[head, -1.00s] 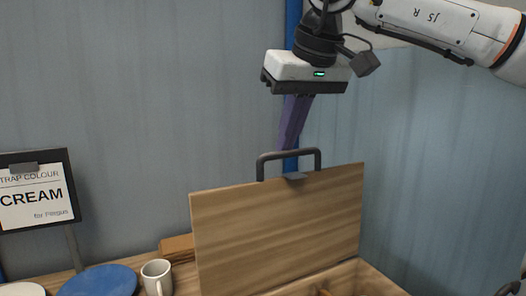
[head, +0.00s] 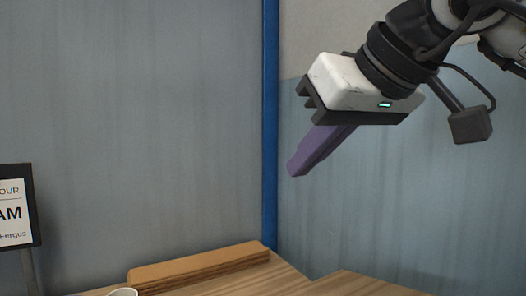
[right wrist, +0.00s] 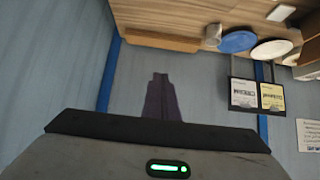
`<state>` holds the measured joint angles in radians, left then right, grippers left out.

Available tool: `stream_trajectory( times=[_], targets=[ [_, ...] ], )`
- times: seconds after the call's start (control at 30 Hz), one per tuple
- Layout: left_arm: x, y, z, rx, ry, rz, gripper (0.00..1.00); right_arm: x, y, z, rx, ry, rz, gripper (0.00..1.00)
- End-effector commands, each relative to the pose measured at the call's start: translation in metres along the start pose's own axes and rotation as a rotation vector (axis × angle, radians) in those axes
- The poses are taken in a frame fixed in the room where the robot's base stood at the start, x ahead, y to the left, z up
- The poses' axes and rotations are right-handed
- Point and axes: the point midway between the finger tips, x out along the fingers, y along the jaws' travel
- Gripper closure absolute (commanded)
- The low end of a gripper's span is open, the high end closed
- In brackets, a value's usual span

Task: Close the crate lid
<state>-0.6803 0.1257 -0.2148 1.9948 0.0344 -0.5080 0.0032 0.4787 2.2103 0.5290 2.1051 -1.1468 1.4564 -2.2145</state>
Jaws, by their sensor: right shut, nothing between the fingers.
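The crate shows only as a flat wooden top surface (head: 355,286) at the bottom edge of the head view. The lid no longer stands upright there. This surface looks like the lid lying down, but most of it is cut off, so I cannot tell whether it is fully shut. Its handle is out of view. My right gripper (head: 294,171) is shut and empty, in the air above and behind the crate's far corner, its purple fingers tilted down to the left. The fingers also show in the right wrist view (right wrist: 160,78). My left gripper is not in view.
A long brown block (head: 200,267) lies on the table (head: 284,272) against the wall, near a blue post (head: 270,120). A mug (head: 122,292) and a sign (head: 14,212) are at left. The right wrist view shows a blue plate (right wrist: 238,42) and white plate (right wrist: 272,50).

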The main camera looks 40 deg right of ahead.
Motion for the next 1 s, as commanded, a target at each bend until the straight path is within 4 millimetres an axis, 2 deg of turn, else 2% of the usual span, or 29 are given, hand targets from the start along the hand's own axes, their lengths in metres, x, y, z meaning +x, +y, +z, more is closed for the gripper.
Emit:
stream_trajectory(
  times=[0.47, 0.57, 0.9, 1.0],
  targets=[
    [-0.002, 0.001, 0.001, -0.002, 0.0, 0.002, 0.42, -0.003, 0.0, 0.0, 0.001, 0.003, 0.0, 1.0],
    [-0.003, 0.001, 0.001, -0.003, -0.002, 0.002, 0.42, -0.013, 0.0, -0.001, 0.002, 0.006, 0.001, 1.0],
    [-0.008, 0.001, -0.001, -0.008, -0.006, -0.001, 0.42, -0.079, 0.0, -0.002, 0.001, 0.007, 0.001, 1.0],
    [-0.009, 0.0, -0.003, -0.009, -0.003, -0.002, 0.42, -0.092, 0.0, -0.001, 0.002, 0.005, 0.0, 1.0]
  ],
)
